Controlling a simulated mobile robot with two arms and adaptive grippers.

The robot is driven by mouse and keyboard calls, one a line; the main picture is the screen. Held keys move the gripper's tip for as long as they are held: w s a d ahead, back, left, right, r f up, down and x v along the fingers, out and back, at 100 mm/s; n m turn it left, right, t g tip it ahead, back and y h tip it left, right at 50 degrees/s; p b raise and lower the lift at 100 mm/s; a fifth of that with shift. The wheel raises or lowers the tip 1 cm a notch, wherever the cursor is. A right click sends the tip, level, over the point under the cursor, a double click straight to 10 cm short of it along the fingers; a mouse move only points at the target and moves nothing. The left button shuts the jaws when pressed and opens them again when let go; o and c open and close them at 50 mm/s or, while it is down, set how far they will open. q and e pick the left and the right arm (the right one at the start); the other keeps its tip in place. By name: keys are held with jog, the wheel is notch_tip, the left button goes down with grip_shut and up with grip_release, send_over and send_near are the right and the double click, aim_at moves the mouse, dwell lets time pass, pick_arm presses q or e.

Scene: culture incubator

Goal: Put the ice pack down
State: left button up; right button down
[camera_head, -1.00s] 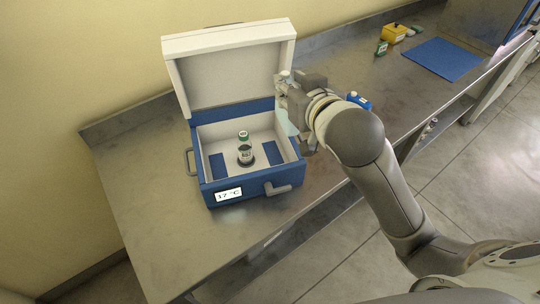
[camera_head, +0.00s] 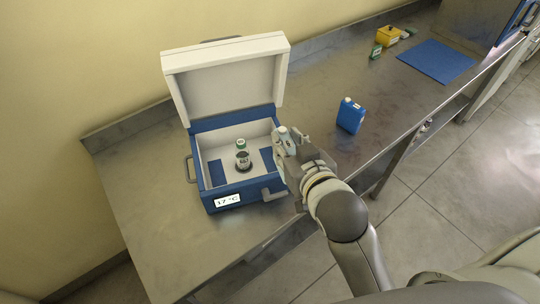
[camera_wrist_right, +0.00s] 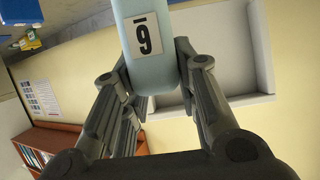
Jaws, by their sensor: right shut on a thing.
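The ice pack (camera_wrist_right: 143,75) is a light blue, rounded block with a white label bearing a dark digit. In the right wrist view it stands between the fingers of my right gripper (camera_wrist_right: 155,85), which is shut on it. In the head view my right gripper (camera_head: 288,155) is at the right side wall of the open blue and white box (camera_head: 226,196), near its front right corner. The pack is small and partly hidden there, so I cannot tell whether it touches anything. My left gripper is not in view.
In the box stand a dark-based container (camera_head: 243,161) and a green-capped one (camera_head: 241,144). A blue jug (camera_head: 350,116) stands on the steel bench (camera_head: 390,105) to the right. A blue mat (camera_head: 436,60) and yellow box (camera_head: 388,36) lie farther back. Bench around the jug is clear.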

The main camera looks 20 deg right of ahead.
jog(key=shift+w+f+b, duration=0.1)
jog(key=shift+f+b, duration=0.1)
jog(key=shift+b, duration=0.15)
jog(key=b+x, duration=0.3)
jog(key=b, duration=0.1)
jog(key=shift+d+f+b, duration=0.15)
jog(key=shift+f+b, duration=0.05)
jog(key=shift+b, duration=0.1)
jog(key=w+f+p, duration=0.2)
jog(key=w+f, duration=0.9)
jog(key=shift+d, duration=0.15)
jog(key=shift+f, duration=0.15)
